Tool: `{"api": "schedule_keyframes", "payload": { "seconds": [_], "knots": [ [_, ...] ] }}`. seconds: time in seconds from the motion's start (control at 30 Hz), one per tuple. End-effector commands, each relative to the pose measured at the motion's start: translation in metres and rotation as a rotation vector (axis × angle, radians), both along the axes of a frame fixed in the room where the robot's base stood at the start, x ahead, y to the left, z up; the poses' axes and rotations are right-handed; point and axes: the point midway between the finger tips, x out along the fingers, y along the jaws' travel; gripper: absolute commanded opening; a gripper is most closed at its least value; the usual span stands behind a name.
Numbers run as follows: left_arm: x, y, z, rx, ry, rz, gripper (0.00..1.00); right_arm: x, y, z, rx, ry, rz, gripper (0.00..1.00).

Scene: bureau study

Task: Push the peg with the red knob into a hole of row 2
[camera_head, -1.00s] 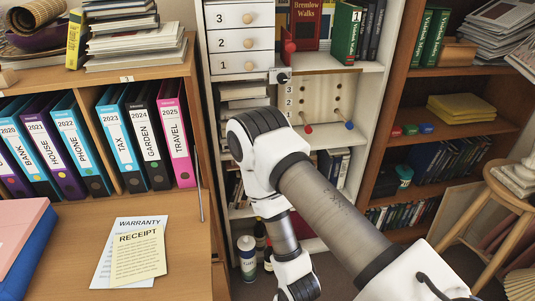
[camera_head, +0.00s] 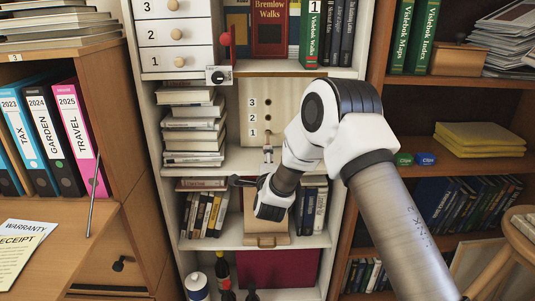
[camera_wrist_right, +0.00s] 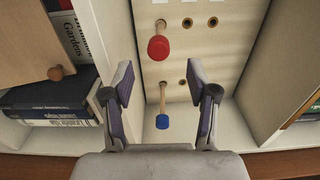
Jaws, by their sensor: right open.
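The peg with the red knob (camera_wrist_right: 158,48) stands in a hole of the pale pegboard (camera_head: 284,95), sticking well out. In the wrist view it is in the same line of holes as the blue-knobbed peg (camera_wrist_right: 162,121), which also sticks out. In the head view this line is row 1, the lowest. Empty row 2 holes (camera_wrist_right: 187,23) show beside the red peg. My right gripper (camera_wrist_right: 160,80) is open and empty, its fingers apart before the board, with the red knob beyond the fingertips. In the head view my arm hides much of the board. My left gripper is not in view.
A wooden box front with a round knob (camera_wrist_right: 56,72) and books (camera_wrist_right: 50,95) are close left of the fingers in the wrist view. Stacked books (camera_head: 192,125) stand beside the board. Shelf side walls (camera_head: 362,90) bound the bay. Numbered drawers (camera_head: 178,34) are above.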

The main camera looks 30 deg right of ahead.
Motion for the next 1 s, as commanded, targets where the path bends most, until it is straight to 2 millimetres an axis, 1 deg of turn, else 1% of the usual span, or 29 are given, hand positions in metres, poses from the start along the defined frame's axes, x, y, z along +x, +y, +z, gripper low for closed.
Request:
{"api": "schedule_keyframes", "payload": {
  "seconds": [0.17, 0.2, 0.4, 0.5, 0.63, 0.87, 0.9, 0.97, 1.0],
  "knots": [
    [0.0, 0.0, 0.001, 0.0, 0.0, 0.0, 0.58, 0.022, -0.014, -0.001, 0.0, 0.001, -0.002, 0.58],
    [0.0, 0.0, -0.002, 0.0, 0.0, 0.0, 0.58, 0.027, -0.017, -0.003, 0.0, 0.001, -0.001, 0.58],
    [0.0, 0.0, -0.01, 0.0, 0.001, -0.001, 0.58, 0.05, -0.031, -0.003, -0.001, 0.001, -0.001, 0.58],
    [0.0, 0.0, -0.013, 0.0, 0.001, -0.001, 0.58, 0.058, -0.036, -0.003, -0.001, 0.003, -0.001, 0.58],
    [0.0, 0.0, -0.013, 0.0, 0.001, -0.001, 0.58, 0.063, -0.039, -0.002, -0.001, 0.004, 0.0, 0.58],
    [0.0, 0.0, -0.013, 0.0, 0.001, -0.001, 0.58, 0.064, -0.039, -0.002, -0.002, 0.005, 0.001, 0.58],
    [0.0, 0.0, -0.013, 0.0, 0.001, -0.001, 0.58, 0.064, -0.039, -0.002, -0.002, 0.005, 0.001, 0.51],
    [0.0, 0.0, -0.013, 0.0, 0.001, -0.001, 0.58, 0.064, -0.039, -0.002, -0.001, 0.004, 0.001, 0.3],
    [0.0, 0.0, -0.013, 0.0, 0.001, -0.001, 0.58, 0.064, -0.039, -0.002, -0.001, 0.004, 0.001, 0.16]
  ]
}}
